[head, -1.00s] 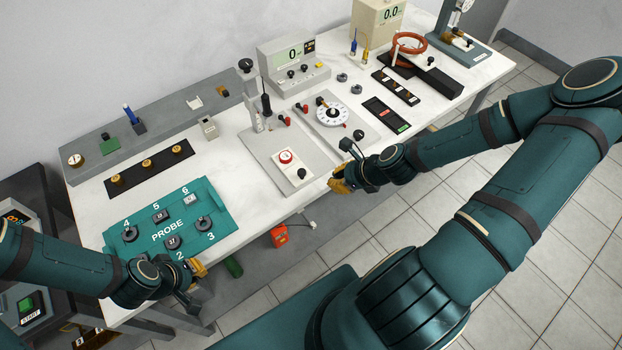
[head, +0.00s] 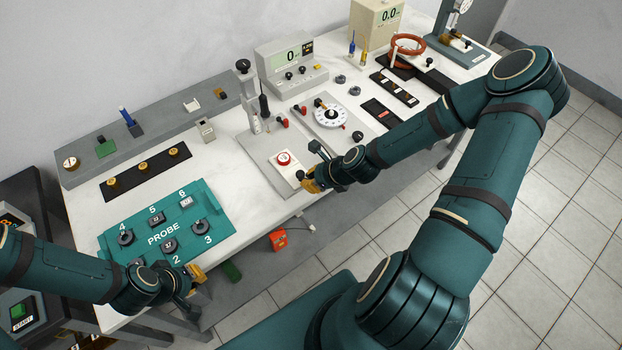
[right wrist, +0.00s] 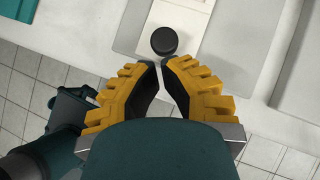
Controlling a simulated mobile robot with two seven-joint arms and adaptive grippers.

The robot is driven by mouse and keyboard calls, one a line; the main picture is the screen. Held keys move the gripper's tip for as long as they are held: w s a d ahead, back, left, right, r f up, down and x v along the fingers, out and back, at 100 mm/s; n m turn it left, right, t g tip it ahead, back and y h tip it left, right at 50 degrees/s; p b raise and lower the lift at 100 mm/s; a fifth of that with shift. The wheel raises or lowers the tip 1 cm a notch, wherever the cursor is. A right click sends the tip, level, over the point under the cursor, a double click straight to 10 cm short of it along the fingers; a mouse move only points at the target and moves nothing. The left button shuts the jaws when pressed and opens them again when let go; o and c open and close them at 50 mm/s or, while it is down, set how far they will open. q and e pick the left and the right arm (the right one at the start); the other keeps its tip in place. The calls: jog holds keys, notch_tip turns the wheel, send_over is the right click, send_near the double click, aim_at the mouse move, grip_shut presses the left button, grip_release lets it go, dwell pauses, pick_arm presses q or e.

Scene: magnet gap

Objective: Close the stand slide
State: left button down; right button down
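The stand's grey base plate (head: 262,152) lies mid-table, with its upright column (head: 247,95) at the back. A pale slide block (head: 286,172) with a red-ringed dial (head: 284,158) sits on the plate's front part. Its black knob (head: 300,175) faces the table's front edge; the knob (right wrist: 163,40) also shows in the right wrist view. My right gripper (head: 309,181) is just in front of the knob, its yellow fingers empty and their tips nearly together. The knob appears just beyond the tips, not between them. My left gripper (head: 196,277) hangs by the teal probe panel; its opening is unclear.
The teal probe panel (head: 190,235) lies at the table's front left. A second grey plate with a white dial (head: 329,116) stands right of the stand, and a display box (head: 285,62) behind.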

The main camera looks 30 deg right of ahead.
aim_at(288, 163)
jog(key=w, duration=0.8)
jog(key=shift+w+a, duration=0.15)
jog(key=shift+a, duration=0.2)
pick_arm(q)
jog(key=shift+f, duration=0.1)
pick_arm(e)
jog(key=shift+d, duration=0.1)
